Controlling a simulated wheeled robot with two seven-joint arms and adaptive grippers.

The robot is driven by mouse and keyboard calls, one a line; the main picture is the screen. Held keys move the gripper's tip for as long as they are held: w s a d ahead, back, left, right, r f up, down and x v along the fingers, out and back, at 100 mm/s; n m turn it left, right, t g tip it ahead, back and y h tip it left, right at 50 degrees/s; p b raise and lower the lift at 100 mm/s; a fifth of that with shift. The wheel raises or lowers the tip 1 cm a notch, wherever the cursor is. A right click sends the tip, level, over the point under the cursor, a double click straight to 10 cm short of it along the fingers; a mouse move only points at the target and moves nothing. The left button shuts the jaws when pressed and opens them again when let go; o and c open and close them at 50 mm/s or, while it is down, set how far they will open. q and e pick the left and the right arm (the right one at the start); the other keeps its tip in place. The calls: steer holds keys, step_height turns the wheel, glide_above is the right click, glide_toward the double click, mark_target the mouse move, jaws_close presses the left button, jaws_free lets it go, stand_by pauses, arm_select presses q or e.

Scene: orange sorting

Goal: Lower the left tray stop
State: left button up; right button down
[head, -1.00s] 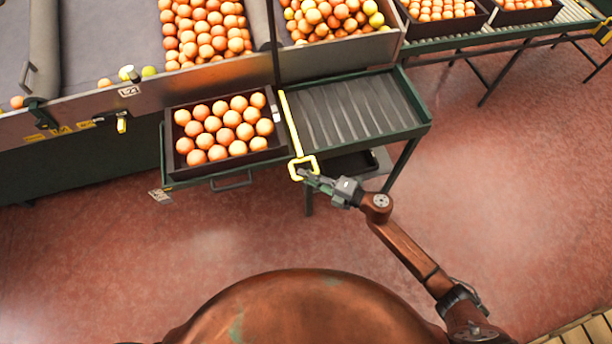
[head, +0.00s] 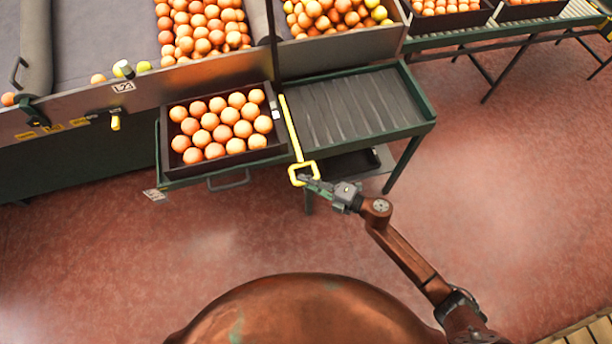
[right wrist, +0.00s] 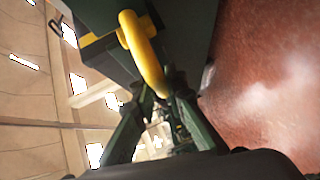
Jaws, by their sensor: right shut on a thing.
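The yellow tray stop (head: 291,128) is a long thin bar with a square loop handle (head: 303,173) at its near end. It lies between the tray of oranges (head: 168,126) on the left and the bare ribbed bed (head: 360,108) on the right. My right gripper (head: 309,181) is at the loop, shut on its near side. In the right wrist view the yellow loop (right wrist: 143,52) runs down to between the fingers of the gripper (right wrist: 157,98). The fingertips are partly hidden there. My left gripper is not in view.
A sorting bin with many oranges (head: 203,25) stands behind the trays. A yellow-handled lever (head: 115,122) is on the panel at the left. A conveyor with more crates (head: 449,20) runs at the back right. The red floor (head: 500,180) to the right is clear.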

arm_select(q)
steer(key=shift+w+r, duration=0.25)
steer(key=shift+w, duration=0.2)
arm_select(e)
steer(key=shift+d+f, duration=0.1)
steer(key=shift+f, duration=0.25)
steer(key=c, duration=1.9)
jaws_free()
steer(key=shift+c, duration=0.2)
steer(key=shift+r, duration=0.1)
steer(key=v, duration=1.2)
